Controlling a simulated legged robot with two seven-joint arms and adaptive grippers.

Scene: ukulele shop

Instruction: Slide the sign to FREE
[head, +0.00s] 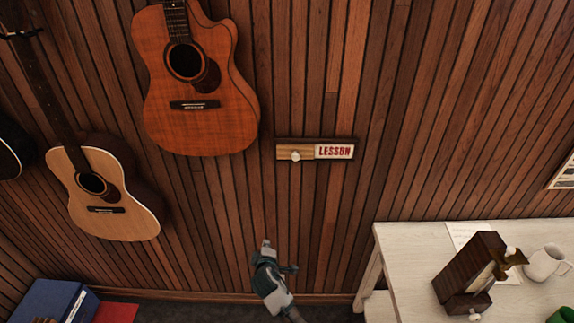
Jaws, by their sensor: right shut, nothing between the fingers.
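The sliding sign (315,150) is mounted on the slatted wood wall, right of the hanging guitars. Its visible word panel (334,151) reads LESSON in red on white, at the right. A wooden slider with a pale round knob (295,156) covers the left part. My right gripper (277,256) is low in front of the wall, below the sign and apart from it. My left gripper is not in view.
An orange-brown guitar (190,118) hangs left of the sign, and a pale guitar (112,213) hangs lower left. A white table (408,258) at the lower right holds a dark wooden box (468,272) and a white mug (545,261). The wall around the sign is clear.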

